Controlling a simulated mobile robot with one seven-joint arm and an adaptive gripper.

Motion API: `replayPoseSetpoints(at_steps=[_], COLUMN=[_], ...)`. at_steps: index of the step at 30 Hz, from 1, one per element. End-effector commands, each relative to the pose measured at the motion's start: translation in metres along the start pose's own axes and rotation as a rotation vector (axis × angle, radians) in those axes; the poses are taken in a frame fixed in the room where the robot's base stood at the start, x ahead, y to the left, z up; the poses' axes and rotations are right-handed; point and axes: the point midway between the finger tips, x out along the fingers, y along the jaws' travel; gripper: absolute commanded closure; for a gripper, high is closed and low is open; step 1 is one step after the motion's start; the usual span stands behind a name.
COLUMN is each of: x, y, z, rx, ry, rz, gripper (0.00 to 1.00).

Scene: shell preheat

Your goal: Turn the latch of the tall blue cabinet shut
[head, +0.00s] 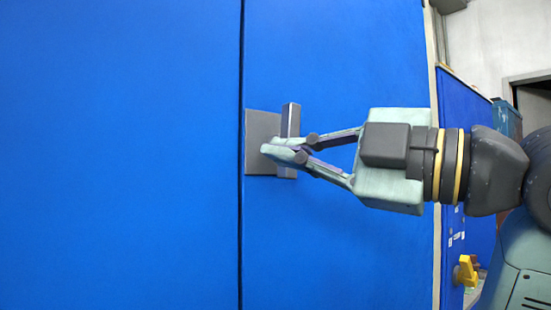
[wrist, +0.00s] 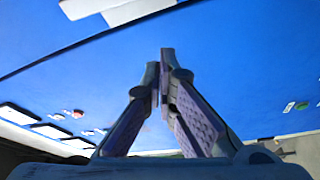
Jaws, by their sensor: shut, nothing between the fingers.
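The tall blue cabinet (head: 120,150) fills most of the head view, with a dark vertical seam between its two doors. Its latch has a grey plate (head: 262,125) beside the seam and an upright grey bar (head: 291,120). My gripper (head: 284,152) reaches in from the right. Its fingers are closed together with nothing between them. The fingertips overlap the lower part of the bar and plate; whether they touch cannot be told. In the wrist view my gripper (wrist: 165,55) points at the blue door, and the pale latch (wrist: 135,10) shows partly at the top edge.
A lower blue panel (head: 465,130) stands beyond the cabinet's right edge, with a yellow handle-like part (head: 466,270) at the lower right. A pale wall and dark opening are behind it. The door face around the latch is flat and clear.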

Motion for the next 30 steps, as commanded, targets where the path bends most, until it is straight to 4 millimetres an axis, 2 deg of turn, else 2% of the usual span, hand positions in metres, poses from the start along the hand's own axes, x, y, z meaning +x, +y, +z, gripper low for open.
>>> replayPoseSetpoints(at_steps=[3, 10, 30], x=[-0.026, -0.054, -0.059], y=[0.001, 0.004, 0.005], z=[0.001, 0.000, 0.000], rx=[0.002, 0.001, 0.001], ry=[-0.002, 0.001, 0.001], rz=[0.001, -0.001, -0.001], gripper=[1.00, 1.00, 1.00])
